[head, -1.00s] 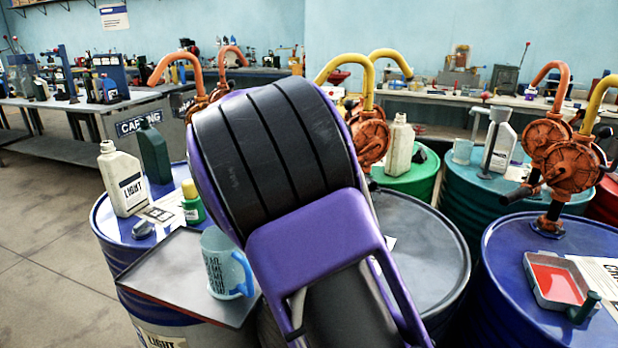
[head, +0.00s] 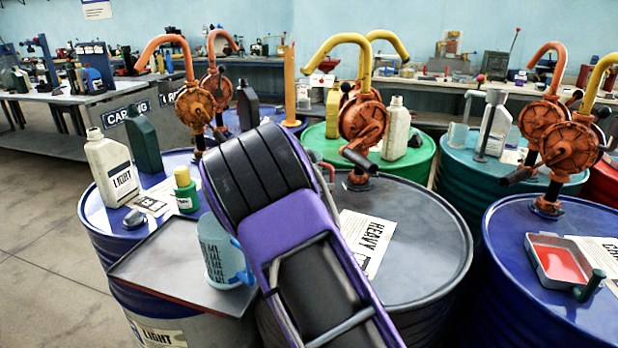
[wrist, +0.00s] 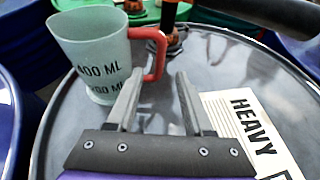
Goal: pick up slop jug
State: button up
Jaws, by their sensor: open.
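A pale grey-green measuring jug (wrist: 95,55) with a red handle and ML marks stands upright on the dark grey drum (wrist: 100,150) in the wrist view. In the head view it is mostly behind my arm; a bit of its red handle (head: 328,172) shows. A light blue jug (head: 214,252) with a blue handle stands on a grey tray (head: 170,268). No readable label says which is the slop jug. My gripper (wrist: 157,95) is open and empty, its fingers just in front of and right of the red-handled jug, apparently apart from it.
A HEAVY sheet (head: 366,240) lies on the drum, right of my gripper. An orange pump (head: 363,130) with a yellow spout rises behind. The left blue drum holds a LIGHT bottle (head: 113,172) and a green bottle (head: 186,192). A red-filled tray (head: 560,262) sits on the right drum.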

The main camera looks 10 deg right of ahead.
aim_at(331, 191)
jog(key=x, duration=0.6)
jog(key=shift+w+b, duration=0.1)
jog(key=shift+b, duration=0.2)
grip_shut()
dwell(1.0)
